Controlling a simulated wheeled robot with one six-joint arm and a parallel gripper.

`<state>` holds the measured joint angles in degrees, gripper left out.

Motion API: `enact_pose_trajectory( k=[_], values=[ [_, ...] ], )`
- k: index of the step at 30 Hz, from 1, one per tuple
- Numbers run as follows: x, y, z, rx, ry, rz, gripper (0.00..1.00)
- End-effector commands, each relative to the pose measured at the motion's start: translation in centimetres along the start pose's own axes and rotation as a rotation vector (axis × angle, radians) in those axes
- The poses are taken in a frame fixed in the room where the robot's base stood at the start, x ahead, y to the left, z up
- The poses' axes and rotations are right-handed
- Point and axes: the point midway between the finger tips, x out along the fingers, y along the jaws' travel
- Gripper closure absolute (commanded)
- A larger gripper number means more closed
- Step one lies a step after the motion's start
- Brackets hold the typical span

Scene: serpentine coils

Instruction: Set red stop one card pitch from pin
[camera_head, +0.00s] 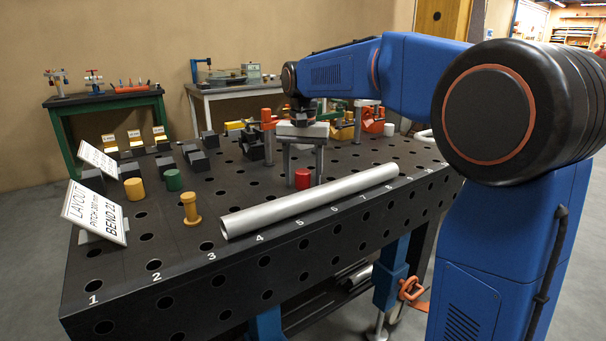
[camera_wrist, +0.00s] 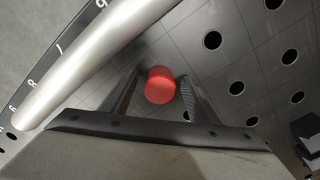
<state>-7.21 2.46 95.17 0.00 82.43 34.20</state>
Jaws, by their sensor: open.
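The red stop (camera_head: 303,178) is a short cylinder standing on the black hole-patterned table, behind the silver pipe. My gripper (camera_head: 304,169) points down over it, open, with one finger on each side. In the wrist view the red stop (camera_wrist: 160,85) shows between the two fingers, with a gap visible on either side; whether its base sits in a hole is hidden. A yellow flanged pin (camera_head: 190,208) stands upright to the left, near the pipe's left end. A white layout card (camera_head: 94,212) at the table's left has a pitch line, apparently 200 mm.
The silver pipe (camera_head: 310,200) lies along the numbered front edge. A green cylinder (camera_head: 173,180) and a yellow cylinder (camera_head: 134,188) stand left of the pin. Dark blocks and orange fixtures (camera_head: 268,130) stand farther back. Bare table lies between the pin and the stop.

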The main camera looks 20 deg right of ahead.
Motion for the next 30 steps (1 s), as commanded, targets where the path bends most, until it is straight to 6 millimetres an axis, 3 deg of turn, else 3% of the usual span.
enact_pose_trajectory(
  k=[8, 24, 30],
  values=[
    [-2.3, 0.0, -0.1, 0.000, 0.003, -0.002, 0.45],
    [-12.9, -0.1, -0.1, 0.000, 0.003, -0.002, 0.45],
    [-15.9, 0.0, -0.1, 0.000, 0.002, -0.001, 0.45]
  ],
)
